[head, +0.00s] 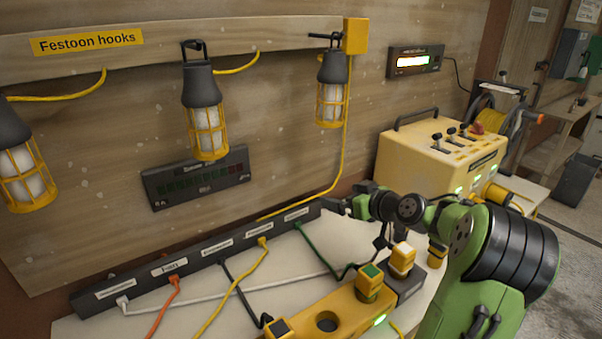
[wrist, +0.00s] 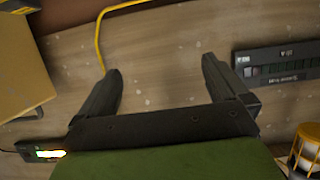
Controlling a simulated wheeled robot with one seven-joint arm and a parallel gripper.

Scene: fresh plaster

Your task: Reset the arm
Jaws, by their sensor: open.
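My green and black arm (head: 505,250) reaches in from the lower right in the head view. Its gripper (head: 338,203) is small and points left toward the wall, above the right end of the socket strip. In the wrist view my gripper (wrist: 160,75) shows two black fingers spread apart. Nothing is between them but the wooden wall behind. The gripper is open and empty.
Caged lamps (head: 205,115) hang along the "Festoon hooks" board (head: 130,38). A labelled strip (head: 195,262) with several coloured cables runs along the bench back. A yellow box (head: 430,160) with levers stands behind my arm. A yellow block (head: 335,312) lies in front.

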